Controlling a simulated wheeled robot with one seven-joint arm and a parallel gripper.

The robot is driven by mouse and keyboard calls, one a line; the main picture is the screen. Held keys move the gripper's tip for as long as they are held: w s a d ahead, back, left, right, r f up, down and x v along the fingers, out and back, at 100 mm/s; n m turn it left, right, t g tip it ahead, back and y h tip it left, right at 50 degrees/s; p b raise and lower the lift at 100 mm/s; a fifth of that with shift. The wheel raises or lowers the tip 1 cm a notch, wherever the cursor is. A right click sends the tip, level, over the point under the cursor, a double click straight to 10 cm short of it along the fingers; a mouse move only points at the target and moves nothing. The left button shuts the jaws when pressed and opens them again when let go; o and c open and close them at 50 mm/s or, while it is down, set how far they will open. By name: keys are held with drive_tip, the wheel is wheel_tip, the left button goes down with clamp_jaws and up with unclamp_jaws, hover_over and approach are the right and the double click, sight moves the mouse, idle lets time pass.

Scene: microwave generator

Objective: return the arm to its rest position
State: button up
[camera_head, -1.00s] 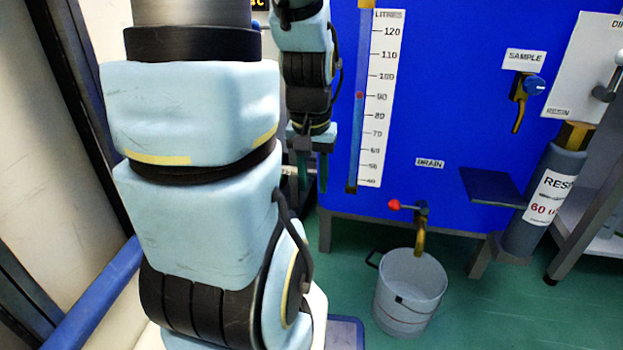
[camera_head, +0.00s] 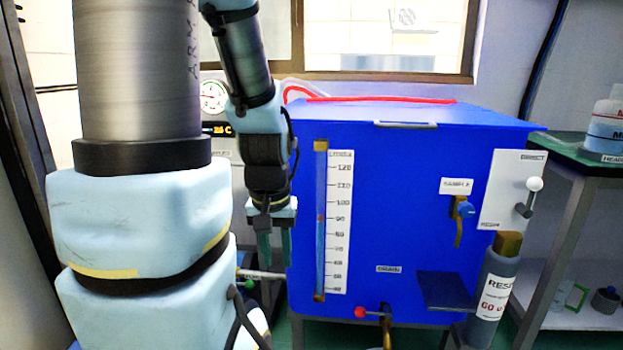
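My arm, light blue and black, fills the left of the head view. My gripper (camera_head: 273,250) hangs pointing down in front of the left edge of the blue tank (camera_head: 400,230). Its two teal fingers show with a gap between them. I see nothing held between them. A pale pipe with a green fitting runs behind or beside the fingertips; whether they touch it cannot be told.
The tank carries a level scale (camera_head: 338,225), a sample tap (camera_head: 461,213), a drain valve (camera_head: 372,313) and a small dark shelf (camera_head: 445,291). A grey resin cylinder (camera_head: 490,290) stands at right. A green-topped bench (camera_head: 590,155) is further right. A round gauge (camera_head: 213,97) is behind my arm.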

wheel_tip(320, 180, up, 31)
drive_tip(key=p, duration=2.8)
